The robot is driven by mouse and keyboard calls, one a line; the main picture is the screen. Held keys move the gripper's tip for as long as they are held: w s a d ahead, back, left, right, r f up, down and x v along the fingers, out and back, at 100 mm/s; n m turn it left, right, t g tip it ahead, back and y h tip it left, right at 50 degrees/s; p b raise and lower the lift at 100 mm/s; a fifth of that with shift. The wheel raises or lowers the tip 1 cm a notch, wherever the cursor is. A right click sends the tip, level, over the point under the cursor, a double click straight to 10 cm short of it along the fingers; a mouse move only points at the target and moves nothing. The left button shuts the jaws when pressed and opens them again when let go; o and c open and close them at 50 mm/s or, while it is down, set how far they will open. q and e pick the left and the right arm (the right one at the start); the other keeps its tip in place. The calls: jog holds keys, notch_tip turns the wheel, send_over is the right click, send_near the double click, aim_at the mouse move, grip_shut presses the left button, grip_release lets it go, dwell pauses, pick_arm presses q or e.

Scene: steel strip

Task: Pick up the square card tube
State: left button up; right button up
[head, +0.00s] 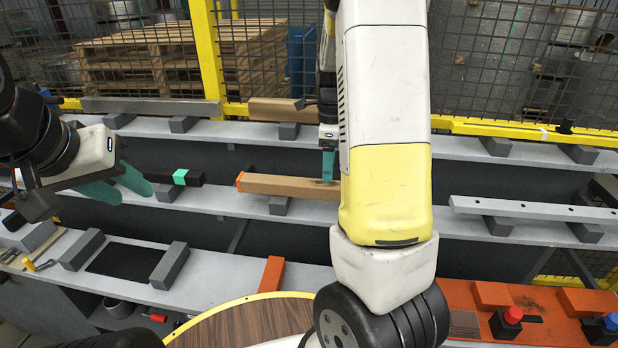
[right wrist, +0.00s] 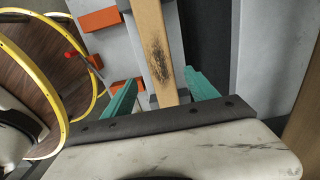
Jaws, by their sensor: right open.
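The square card tube is a long brown bar (head: 280,185) with an orange left end, lying across the middle grey rails in the head view. In the right wrist view the brown bar (right wrist: 152,30) has a dark smudge and runs between my right fingers. My right gripper (head: 328,166) is over the bar's right part, partly hidden by my arm. In the right wrist view its teal fingers (right wrist: 160,95) are open, one on each side of the bar, with gaps. My left gripper (head: 134,194) is open and empty at the left, away from the bar.
A black bar with a green band (head: 180,177) lies left of the tube. Another brown bar (head: 270,109) lies on the back rail. A pale drilled strip (head: 535,209) lies at the right. Grey blocks stand along the rails. A mesh fence (head: 490,60) closes the back.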

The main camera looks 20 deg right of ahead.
aim_at(326, 184)
jog(key=f, duration=0.7)
jog(key=shift+w+a+f, duration=0.2)
jog(key=shift+w+a, duration=0.05)
jog(key=shift+a, duration=0.05)
grip_shut()
